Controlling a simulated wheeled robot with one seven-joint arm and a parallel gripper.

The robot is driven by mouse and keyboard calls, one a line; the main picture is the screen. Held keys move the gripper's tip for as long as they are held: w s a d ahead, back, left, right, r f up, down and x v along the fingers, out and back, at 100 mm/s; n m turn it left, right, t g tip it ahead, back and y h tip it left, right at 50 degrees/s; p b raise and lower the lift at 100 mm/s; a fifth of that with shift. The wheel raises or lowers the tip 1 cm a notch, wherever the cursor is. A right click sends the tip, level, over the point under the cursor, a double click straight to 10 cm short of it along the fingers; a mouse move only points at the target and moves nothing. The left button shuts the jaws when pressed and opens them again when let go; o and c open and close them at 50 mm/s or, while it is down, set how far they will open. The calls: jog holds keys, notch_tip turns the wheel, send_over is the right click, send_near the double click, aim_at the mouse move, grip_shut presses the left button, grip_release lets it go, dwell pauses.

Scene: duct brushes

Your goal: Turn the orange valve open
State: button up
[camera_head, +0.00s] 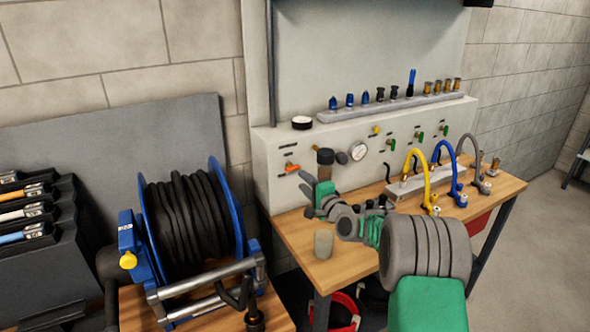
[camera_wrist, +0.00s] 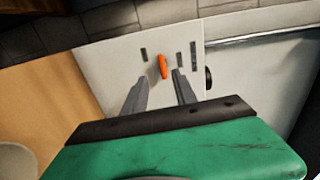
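The orange valve (camera_head: 292,168) is a small lever handle on the left part of the grey-white panel front. In the head view it lies roughly level, between printed labels. In the wrist view the orange valve (camera_wrist: 163,67) shows just beyond the fingertips, roughly between them in line. My gripper (camera_wrist: 160,88) has its two grey fingers apart, with nothing between them. In the head view my gripper (camera_head: 308,190) is close in front of the panel, just below and right of the valve. The fingers appear apart from the handle.
A pressure gauge (camera_head: 359,152) and several small green valves sit to the right on the panel. A blue hose reel (camera_head: 190,225) stands left. Yellow and blue curved hoses (camera_head: 446,150) rise at right.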

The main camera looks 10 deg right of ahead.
aim_at(294, 169)
jog(key=shift+t, duration=0.3)
jog(key=p+x, duration=0.1)
jog(key=x, duration=0.3)
jog(key=p+x, duration=0.1)
jog(key=x, duration=0.3)
jog(key=shift+d, duration=0.25)
jog(key=shift+c, duration=0.4)
grip_shut()
